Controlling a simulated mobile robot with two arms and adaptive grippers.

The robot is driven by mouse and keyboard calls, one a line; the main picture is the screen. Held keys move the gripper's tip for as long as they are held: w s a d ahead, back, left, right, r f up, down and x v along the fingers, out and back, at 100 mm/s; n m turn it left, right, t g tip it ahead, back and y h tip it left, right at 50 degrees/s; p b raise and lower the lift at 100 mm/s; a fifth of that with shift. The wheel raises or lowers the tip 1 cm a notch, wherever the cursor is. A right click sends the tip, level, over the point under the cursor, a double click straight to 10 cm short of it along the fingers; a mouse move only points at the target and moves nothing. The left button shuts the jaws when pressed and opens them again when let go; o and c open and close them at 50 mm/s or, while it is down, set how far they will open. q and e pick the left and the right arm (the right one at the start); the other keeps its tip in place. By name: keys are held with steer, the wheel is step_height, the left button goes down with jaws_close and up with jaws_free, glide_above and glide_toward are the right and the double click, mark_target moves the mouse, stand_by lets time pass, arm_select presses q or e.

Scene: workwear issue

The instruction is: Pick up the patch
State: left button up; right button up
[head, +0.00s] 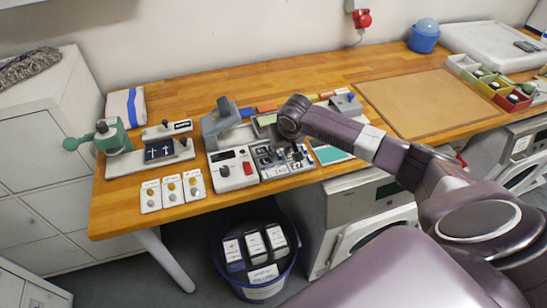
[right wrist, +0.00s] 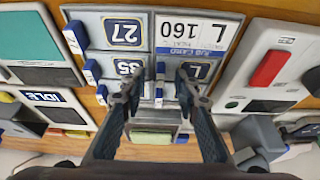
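Several navy patches lie in a grey compartmented tray (right wrist: 222,58). In the right wrist view one is marked 27 (right wrist: 123,32), one seems to read 85 (right wrist: 128,67), and one is marked L (right wrist: 198,70). I cannot tell which of them the task means. My right gripper (right wrist: 159,82) points down over the tray, its fingers apart. Small blue-and-white tabs (right wrist: 160,70) show between the fingertips, with no clear contact. The fingers partly cover the 85 and L patches. In the head view the tray (head: 268,172) is partly hidden under my right arm. My left gripper is out of view.
A white device with a red button (head: 248,168) stands left of the tray. A teal-topped device (head: 332,155) stands to its right. A grey press-like machine (head: 218,122) is behind. Three white cards (head: 173,190) lie front left. A brown mat (head: 430,103) leaves free room at right.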

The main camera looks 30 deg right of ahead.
steer(key=shift+c, duration=0.6)
jaws_close()
steer(key=shift+r, duration=0.1)
